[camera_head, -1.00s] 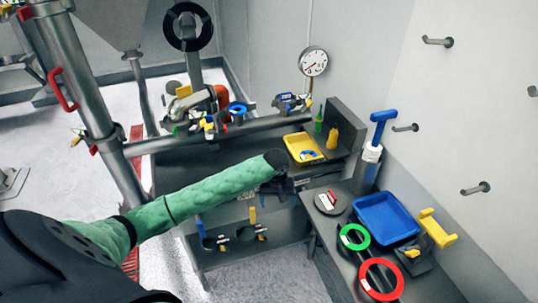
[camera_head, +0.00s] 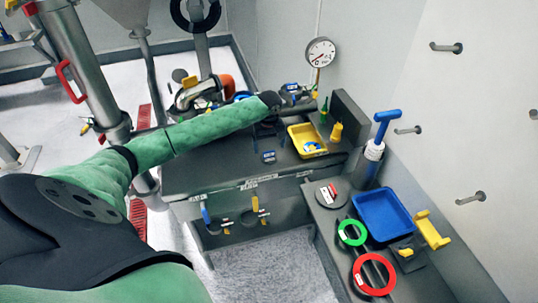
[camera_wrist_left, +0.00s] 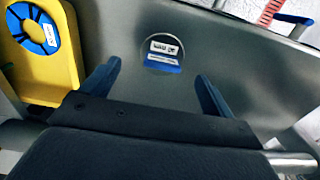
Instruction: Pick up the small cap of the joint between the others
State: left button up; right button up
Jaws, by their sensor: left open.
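A small round grey cap with white labels and a blue band (camera_wrist_left: 164,54) lies on the grey bench top in the left wrist view. A small dark piece with blue on it (camera_head: 268,157), probably the same cap, shows on the bench in the head view, left of the yellow tray. My left gripper (camera_wrist_left: 159,70) is open and empty, its two blue fingers apart, with the cap just beyond and between the fingertips in the picture. In the head view the hand is at the end of the green sleeve, its fingers hard to make out. My right gripper is not in view.
A yellow tray (camera_head: 294,132) with a blue ring (camera_wrist_left: 37,28) stands beside the hand. Pipe fittings and a valve (camera_head: 188,90) stand behind the arm. On the side bench are a blue tray (camera_head: 366,201), a green ring (camera_head: 342,236) and a red ring (camera_head: 358,270).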

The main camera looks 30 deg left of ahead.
aim_at(269, 151)
pick_arm(q)
jog(key=shift+s+f+p, duration=0.1)
jog(key=shift+f+p, duration=0.2)
jog(key=shift+p, duration=0.15)
jog(key=shift+f+p, duration=0.35)
jog(key=shift+p, duration=0.05)
jog(key=shift+s+f+p, duration=0.1)
jog(key=shift+f+p, duration=0.4)
jog(key=shift+f, duration=1.15)
jog(key=c, duration=1.2)
